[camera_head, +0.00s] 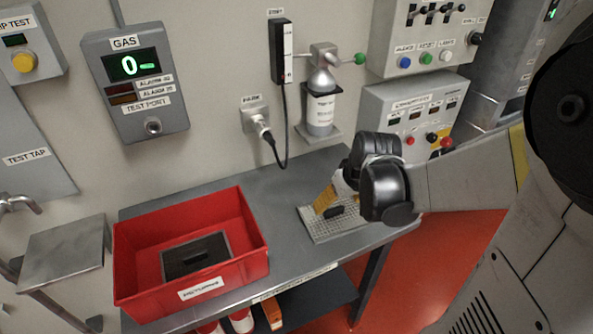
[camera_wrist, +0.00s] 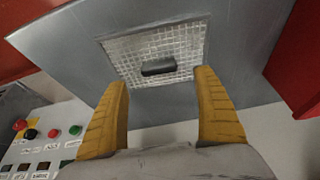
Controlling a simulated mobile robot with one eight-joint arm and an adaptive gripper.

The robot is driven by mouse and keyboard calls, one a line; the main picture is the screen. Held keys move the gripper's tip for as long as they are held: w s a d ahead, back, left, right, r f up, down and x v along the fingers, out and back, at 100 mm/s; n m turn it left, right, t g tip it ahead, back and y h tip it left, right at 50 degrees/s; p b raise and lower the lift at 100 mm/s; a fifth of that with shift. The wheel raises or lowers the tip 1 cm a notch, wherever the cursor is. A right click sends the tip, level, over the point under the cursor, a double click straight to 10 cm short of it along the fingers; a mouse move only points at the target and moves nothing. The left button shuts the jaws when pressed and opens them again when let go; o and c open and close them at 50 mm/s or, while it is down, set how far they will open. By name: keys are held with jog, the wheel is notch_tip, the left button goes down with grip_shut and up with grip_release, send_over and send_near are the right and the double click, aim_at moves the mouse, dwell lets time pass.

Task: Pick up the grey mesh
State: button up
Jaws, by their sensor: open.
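The grey mesh (camera_head: 318,229) is a flat square grid lying on the bench top, with a small dark block on it. In the wrist view the mesh (camera_wrist: 120,55) shows whole apart from the part under the dark block (camera_wrist: 159,67). My gripper (camera_head: 328,205) is above the mesh in the head view. In the wrist view the yellow fingers of my gripper (camera_wrist: 160,85) are spread wide and empty, with the mesh and block beyond and between their tips. I cannot tell the exact height of the fingertips above the mesh.
A red bin (camera_head: 137,276) with a dark flat item inside stands on the grey bench (camera_head: 290,185) left of the mesh. A bottle (camera_head: 320,112) hangs on the wall behind. A control box with buttons (camera_head: 413,112) stands behind my arm. Bench between bin and mesh is clear.

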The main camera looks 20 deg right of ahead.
aim_at(335, 209)
jog(key=b+x, duration=0.3)
jog(key=x, duration=0.2)
jog(key=shift+s+f, duration=0.15)
jog(key=shift+c, duration=0.3)
jog(key=c, duration=1.5)
jog(key=shift+o, duration=0.2)
jog(key=shift+r, duration=0.2)
